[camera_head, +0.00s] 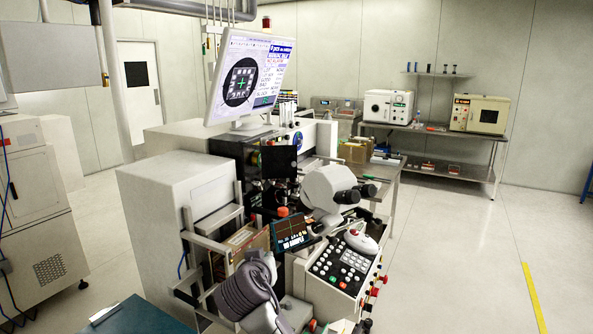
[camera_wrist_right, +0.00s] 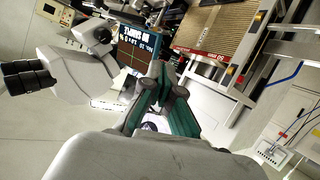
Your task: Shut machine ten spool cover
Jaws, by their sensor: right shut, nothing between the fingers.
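The wire bonding machine (camera_head: 180,185) stands in the middle of the head view. A dark see-through panel (camera_head: 279,162) on its front, below the monitor, looks like the spool cover; I cannot tell how far open it is. No machine number is readable. My right gripper (camera_wrist_right: 162,78) is shut and empty in the right wrist view, its dark fingers with green pads together in front of the small screen (camera_wrist_right: 136,50). In the head view an arm of mine comes up from the bottom, its fingers not clear. I do not see my left gripper.
A white microscope (camera_head: 325,187) and button panel (camera_head: 345,262) sit at the machine's right. A brown ribbed magazine (camera_wrist_right: 215,25) in a metal frame is beside the small screen (camera_head: 291,232). The monitor (camera_head: 250,75) overhangs the machine. The floor at right is clear.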

